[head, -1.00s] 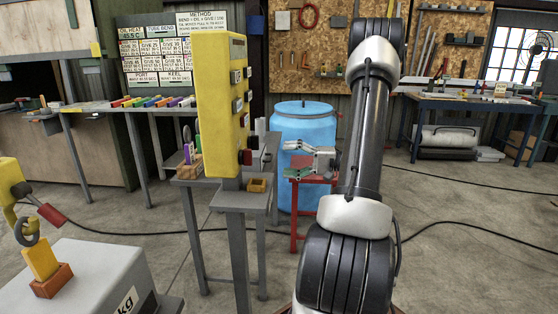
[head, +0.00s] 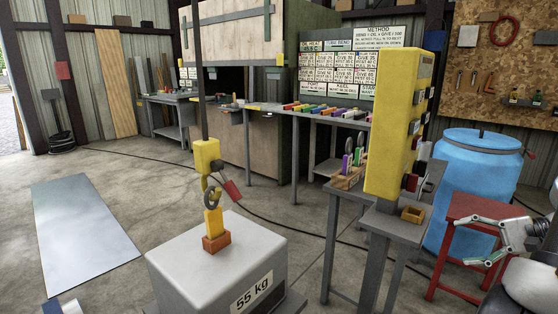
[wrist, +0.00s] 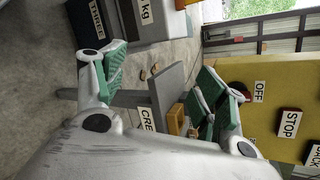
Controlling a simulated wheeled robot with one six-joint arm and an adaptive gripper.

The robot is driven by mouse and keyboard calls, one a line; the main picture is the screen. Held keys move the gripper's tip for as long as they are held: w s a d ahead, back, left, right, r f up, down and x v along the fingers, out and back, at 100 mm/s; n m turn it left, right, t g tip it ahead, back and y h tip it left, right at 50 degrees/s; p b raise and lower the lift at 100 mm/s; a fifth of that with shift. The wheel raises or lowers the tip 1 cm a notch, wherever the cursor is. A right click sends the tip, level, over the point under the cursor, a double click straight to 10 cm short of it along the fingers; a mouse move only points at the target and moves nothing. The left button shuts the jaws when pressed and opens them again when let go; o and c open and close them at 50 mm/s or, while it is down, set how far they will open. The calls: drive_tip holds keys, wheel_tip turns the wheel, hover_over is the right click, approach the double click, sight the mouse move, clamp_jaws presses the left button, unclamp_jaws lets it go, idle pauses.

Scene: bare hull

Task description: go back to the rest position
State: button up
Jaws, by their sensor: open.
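My gripper (head: 495,243) is at the right edge of the head view, in front of the red stand and the blue drum. In the wrist view my gripper (wrist: 160,90) shows its two green-padded fingers wide apart, with nothing between them but the background. A yellow control post (head: 398,125) with buttons stands to the left of my gripper in the head view. In the wrist view the yellow post (wrist: 275,85) shows large OFF and STOP labels behind the right finger. The rest position is not marked in any view.
A grey 55 kg block (head: 215,270) with a yellow hook (head: 207,157) on a cable stands at front left. A grey table (head: 345,195) adjoins the post. A red stand (head: 470,212) and blue drum (head: 475,180) are at right. Open floor and a metal sheet (head: 80,235) lie left.

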drive_tip(key=s+a+r+n+g+h, duration=0.45)
drive_tip(key=s+g+h, duration=0.2)
drive_tip(key=s, duration=0.35)
drive_tip(key=s+a+r+n+t+h, duration=0.2)
drive_tip(key=a+r+n+t+h, duration=0.3)
drive_tip(key=r, duration=0.7)
drive_tip(key=shift+a+n, duration=1.15)
drive_tip(key=shift+n, duration=0.1)
